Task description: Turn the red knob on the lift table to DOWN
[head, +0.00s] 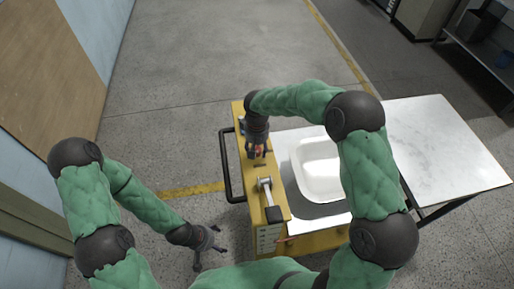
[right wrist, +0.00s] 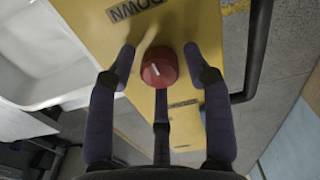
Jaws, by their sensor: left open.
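The red knob (right wrist: 160,68) sits on the yellow panel of the lift table (head: 244,182), with a short white mark on its face. A dark DOWN label (right wrist: 137,10) shows upside down above it in the right wrist view. My right gripper (right wrist: 159,60) is over the knob, its fingers spread on either side with gaps to it. In the head view, my right gripper (head: 257,150) points down at the panel and mostly hides the knob. My left gripper (head: 208,248) is open and empty, low over the floor left of the table.
A white tub shell (head: 318,168) lies on the lift table. A black handle bar (head: 224,165) runs along the table's left side. A white-topped table (head: 445,150) is at the right. Floor beyond is clear.

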